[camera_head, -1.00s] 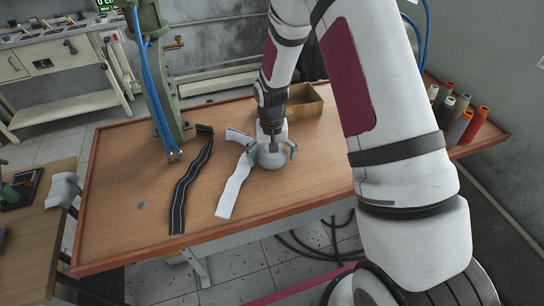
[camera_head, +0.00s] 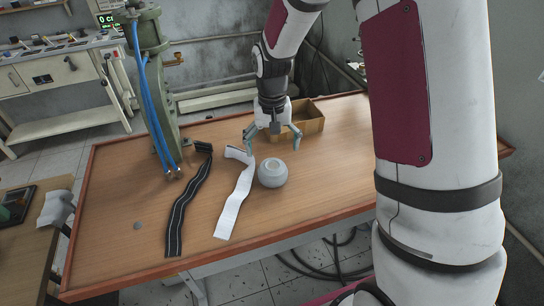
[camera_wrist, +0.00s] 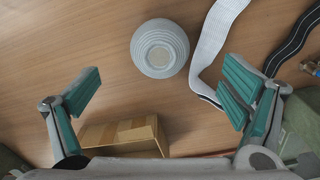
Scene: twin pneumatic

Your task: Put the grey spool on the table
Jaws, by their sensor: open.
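The grey spool (camera_head: 272,174) stands on the wooden table (camera_head: 330,180), just right of the white strip. In the wrist view the spool (camera_wrist: 160,48) is seen from above, round with a ringed top. My gripper (camera_head: 272,141) is above and behind the spool in the head view, apart from it. Its fingers are spread wide and hold nothing. In the wrist view the gripper (camera_wrist: 160,92) shows its two teal pads far apart, with the spool beyond them.
A white strip (camera_head: 235,203) and a black strip (camera_head: 185,214) lie left of the spool. An open cardboard box (camera_head: 305,121) stands behind my gripper. A green pneumatic machine (camera_head: 150,75) with blue hoses stands at the table's back left. The table's front right is clear.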

